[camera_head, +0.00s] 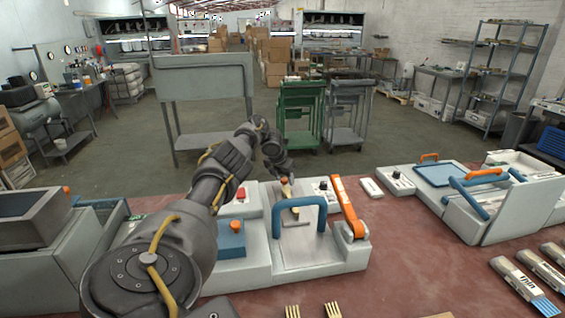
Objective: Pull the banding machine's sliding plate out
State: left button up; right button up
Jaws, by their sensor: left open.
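The banding machine (335,262) stands on the red-brown table in the middle. It is light grey, with an orange lever (347,208) on its right side. Its sliding plate (300,245) is a flat metal surface with a blue arched handle (298,203) over it. My left arm reaches in from the lower left and bends down behind the machine. My left gripper (286,176) is open, small in view, beyond the blue handle and apart from it. My right gripper is not in view.
A blue block (230,240) and a red button sit left of the plate. Another machine with blue handles (485,195) stands at the right. Wooden forks (332,310) lie at the front edge, and banded packs (525,285) lie at the right. Table between the machines is mostly clear.

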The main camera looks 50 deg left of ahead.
pick_arm(q)
jog(key=shift+s+r, duration=0.1)
jog(key=shift+r, duration=0.1)
jog(key=v, duration=0.4)
jog(key=shift+a, duration=0.1)
jog(key=p+v, duration=0.4)
jog(key=v, duration=0.2)
jog(key=shift+r+p, duration=0.2)
jog(key=shift+p, duration=0.1)
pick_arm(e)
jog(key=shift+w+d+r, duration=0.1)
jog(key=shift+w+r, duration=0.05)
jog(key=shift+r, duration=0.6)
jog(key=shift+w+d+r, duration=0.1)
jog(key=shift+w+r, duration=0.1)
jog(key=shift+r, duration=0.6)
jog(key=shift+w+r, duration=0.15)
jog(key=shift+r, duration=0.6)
